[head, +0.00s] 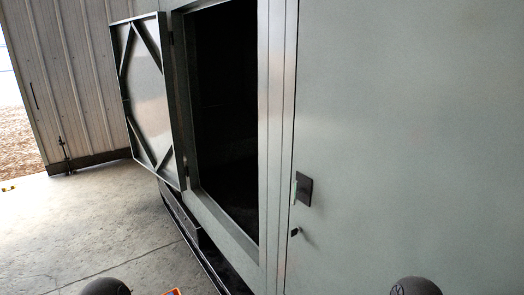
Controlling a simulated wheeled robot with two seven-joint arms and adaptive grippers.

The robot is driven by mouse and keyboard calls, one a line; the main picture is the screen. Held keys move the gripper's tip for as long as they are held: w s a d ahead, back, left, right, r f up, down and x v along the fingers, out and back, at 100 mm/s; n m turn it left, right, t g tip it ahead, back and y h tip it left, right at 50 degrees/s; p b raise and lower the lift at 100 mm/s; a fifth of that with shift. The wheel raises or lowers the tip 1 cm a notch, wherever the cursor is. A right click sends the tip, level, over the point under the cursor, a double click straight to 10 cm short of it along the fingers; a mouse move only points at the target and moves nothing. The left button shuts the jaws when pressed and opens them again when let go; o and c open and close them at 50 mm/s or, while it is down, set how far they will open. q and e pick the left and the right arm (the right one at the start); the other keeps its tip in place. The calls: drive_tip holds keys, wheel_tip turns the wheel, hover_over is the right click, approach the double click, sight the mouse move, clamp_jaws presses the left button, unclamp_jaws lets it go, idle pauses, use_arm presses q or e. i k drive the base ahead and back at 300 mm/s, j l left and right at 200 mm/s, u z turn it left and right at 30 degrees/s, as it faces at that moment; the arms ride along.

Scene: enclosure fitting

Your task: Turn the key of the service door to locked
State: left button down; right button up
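A large grey-green door panel (410,130) fills the right side of the head view and looks closed. Near its left edge is a dark latch plate (305,190) with a lighter handle at its left side. Just below it a small dark key (295,232) sticks out; it is too small to tell which way it is turned. I cannot tell for certain that this panel is the service door. Neither gripper is in view. Two dark rounded parts at the bottom edge appear to be parts of my arms.
A braced door (143,95) stands swung open at the left, beside a dark opening (225,110). Concrete floor (90,230) is clear in front of it. A ribbed metal wall (75,70) stands behind. A small orange thing (172,292) shows at the bottom edge.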

sight(294, 231)
drive_tip(key=z, duration=1.25)
drive_tip(key=j+u, duration=0.2)
drive_tip(key=u, duration=0.2)
drive_tip(key=j+u, duration=0.25)
drive_tip(key=u, duration=0.15)
drive_tip(key=j+u, duration=0.2)
drive_tip(key=u, duration=0.2)
drive_tip(key=k+j, duration=0.05)
